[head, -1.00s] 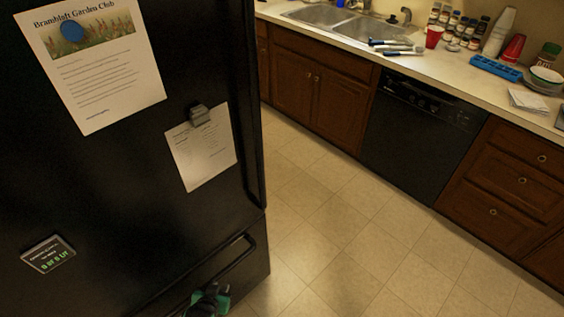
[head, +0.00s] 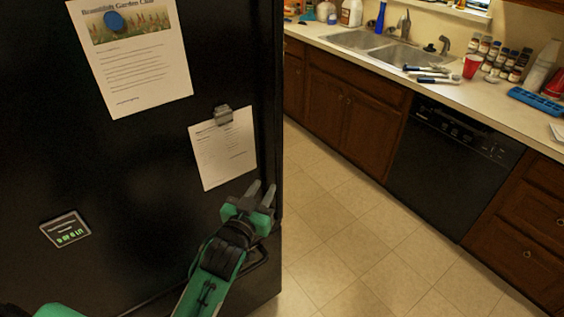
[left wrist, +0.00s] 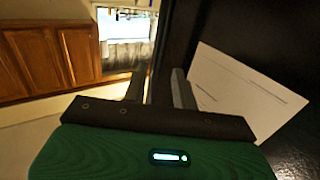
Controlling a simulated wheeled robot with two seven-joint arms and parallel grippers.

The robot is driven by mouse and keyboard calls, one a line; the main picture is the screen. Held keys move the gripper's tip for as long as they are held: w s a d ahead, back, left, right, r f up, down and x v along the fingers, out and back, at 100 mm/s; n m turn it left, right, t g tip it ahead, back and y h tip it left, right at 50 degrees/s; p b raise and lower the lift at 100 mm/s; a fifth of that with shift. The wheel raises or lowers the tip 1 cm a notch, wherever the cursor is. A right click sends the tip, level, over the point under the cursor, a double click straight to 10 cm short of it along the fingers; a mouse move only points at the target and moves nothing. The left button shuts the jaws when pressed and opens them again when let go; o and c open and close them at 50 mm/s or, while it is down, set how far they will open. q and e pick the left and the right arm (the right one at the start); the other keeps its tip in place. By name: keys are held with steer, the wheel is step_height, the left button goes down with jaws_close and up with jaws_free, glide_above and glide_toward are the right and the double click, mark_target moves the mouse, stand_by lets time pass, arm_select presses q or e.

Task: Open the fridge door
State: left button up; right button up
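The black fridge door (head: 120,190) fills the left of the head view and looks shut. It also shows in the left wrist view (left wrist: 215,25). A dark bar handle (head: 255,266) lies low on the fridge, partly hidden behind my left arm. My left gripper (head: 262,191) is in front of the door near its right edge, below the clipped paper. I cannot tell whether a finger touches the door. My right gripper is not in view.
A flyer (head: 135,55), a clipped paper (head: 224,148) and a small card (head: 66,229) are on the fridge front. Clear tiled floor (head: 350,230) lies to the right. Beyond it are a dishwasher (head: 450,165), cabinets and a cluttered sink counter (head: 400,55).

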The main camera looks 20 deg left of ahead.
mark_target(277, 165)
arm_select(q)
steer(key=w, duration=0.3)
steer(key=w+p, duration=0.1)
steer(key=w, duration=0.3)
steer(key=w+p, duration=0.1)
steer(key=w, duration=0.2)
steer(key=shift+w+d, duration=0.2)
steer(key=shift+d, duration=0.2)
steer(key=shift+w+p, duration=0.3)
steer(key=shift+w, duration=0.25)
jaws_close()
